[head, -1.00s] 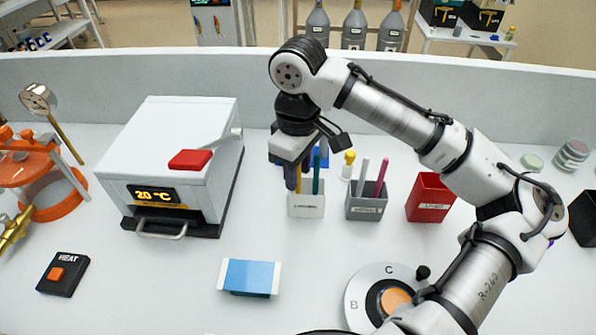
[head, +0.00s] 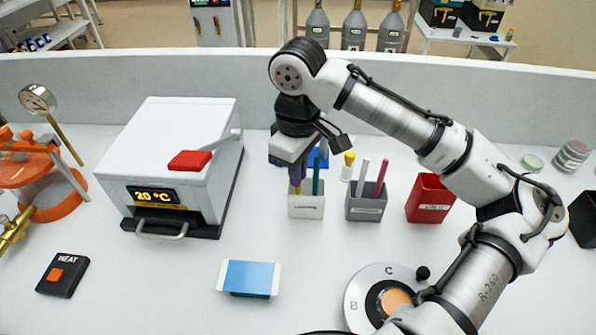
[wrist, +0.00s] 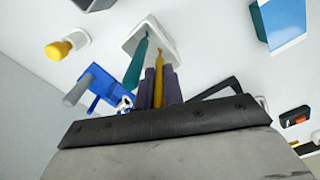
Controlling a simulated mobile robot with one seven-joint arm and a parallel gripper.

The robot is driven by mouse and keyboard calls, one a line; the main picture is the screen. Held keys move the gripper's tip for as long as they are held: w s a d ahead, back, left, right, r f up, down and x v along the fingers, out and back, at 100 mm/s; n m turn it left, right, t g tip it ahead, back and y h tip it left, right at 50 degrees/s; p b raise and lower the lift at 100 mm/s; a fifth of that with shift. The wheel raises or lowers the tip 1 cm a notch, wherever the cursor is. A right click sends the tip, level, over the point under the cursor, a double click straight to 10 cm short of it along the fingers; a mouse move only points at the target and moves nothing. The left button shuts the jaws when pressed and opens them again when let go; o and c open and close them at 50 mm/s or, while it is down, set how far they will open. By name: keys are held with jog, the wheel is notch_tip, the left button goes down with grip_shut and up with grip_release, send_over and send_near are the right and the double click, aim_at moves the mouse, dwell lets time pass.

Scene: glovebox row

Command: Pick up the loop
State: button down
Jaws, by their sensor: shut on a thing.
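The loop with a yellow handle (wrist: 158,80) stands in a white labelled cup (head: 306,209) beside a teal-handled one (head: 316,182). My gripper (head: 297,178) points down just above the cup, its purple-grey fingers shut on the yellow handle. In the wrist view the handle sits between the two fingertips and its far end runs to the cup (wrist: 171,48). The teal handle (wrist: 137,62) is close beside the left finger, and I cannot tell if they touch. The lower end of the loop is hidden.
A grey cup (head: 366,207) with white and pink sticks and a red bin (head: 430,200) stand to the right. A white oven (head: 180,150) stands left. A blue item (wrist: 100,88) and a yellow-capped bottle (head: 348,166) are close behind. The front middle holds a blue-white block (head: 250,277).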

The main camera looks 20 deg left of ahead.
notch_tip(320, 180, up, 20)
dwell(0.4)
jog(key=shift+d+f+b, duration=0.1)
jog(key=shift+f+b, duration=0.15)
jog(key=shift+b, duration=0.05)
dwell(1.6)
